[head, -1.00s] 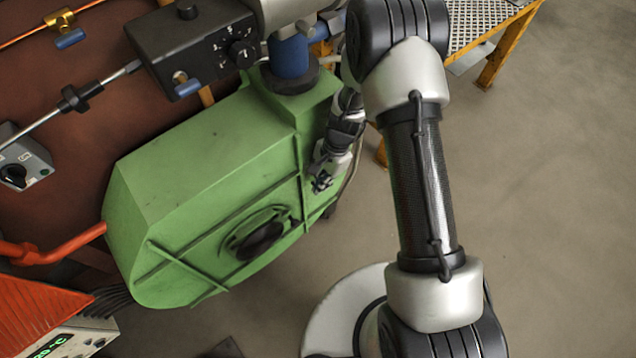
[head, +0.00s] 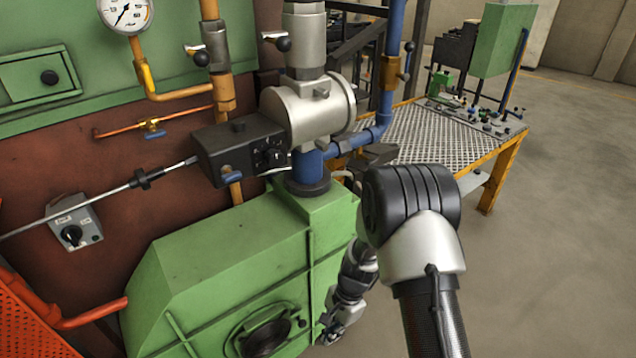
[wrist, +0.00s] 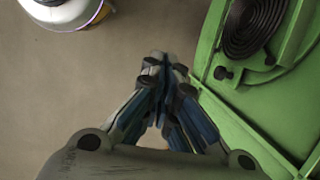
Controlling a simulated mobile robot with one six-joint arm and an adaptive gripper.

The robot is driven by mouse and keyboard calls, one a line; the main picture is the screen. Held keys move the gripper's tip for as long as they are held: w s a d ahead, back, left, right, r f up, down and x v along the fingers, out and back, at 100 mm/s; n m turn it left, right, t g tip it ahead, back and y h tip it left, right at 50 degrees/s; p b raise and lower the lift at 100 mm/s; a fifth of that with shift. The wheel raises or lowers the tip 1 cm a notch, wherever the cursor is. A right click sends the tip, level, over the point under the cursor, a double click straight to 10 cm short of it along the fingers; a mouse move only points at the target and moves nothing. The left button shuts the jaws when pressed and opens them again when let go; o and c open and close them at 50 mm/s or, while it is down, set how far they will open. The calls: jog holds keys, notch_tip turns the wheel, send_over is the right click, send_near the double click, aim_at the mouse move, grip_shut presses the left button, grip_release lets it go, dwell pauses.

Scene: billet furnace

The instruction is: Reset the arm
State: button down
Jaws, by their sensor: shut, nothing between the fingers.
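My gripper shows in the wrist view (wrist: 165,68) with its fingers together and nothing between them. It points down past the green furnace housing (wrist: 215,112), with bare floor beneath. In the head view my gripper (head: 330,328) is small and low, close to the right side of the green housing (head: 225,260) and partly hidden behind my arm. I cannot tell whether it touches the housing. My arm rises from the bottom centre-right, bends at a dark elbow joint, and reaches down beside the housing.
A blue pipe and grey valve body (head: 308,112) stand above the housing, beside a black control box (head: 240,150). A yellow-framed perforated table (head: 430,140) is behind my arm. A switch box (head: 75,228) is on the left wall. The floor (head: 560,240) at right is clear.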

jog(key=d+r+n+t, duration=0.25)
jog(key=r+n, duration=0.25)
jog(key=r, duration=1.8)
jog(key=s+d+r+n+t+h, duration=0.1)
jog(key=s+d+r+n+t, duration=0.1)
jog(key=s+d+r, duration=0.2)
jog(key=s+d+r+n+t+h, duration=0.1)
jog(key=s+d+r+n+t, duration=0.1)
jog(key=s+r, duration=0.8)
jog(key=s+d+n, duration=0.1)
jog(key=s+d, duration=0.1)
jog(key=s, duration=0.3)
jog(key=shift+r+n, duration=0.3)
jog(key=shift+r, duration=0.05)
jog(key=shift+a, duration=0.2)
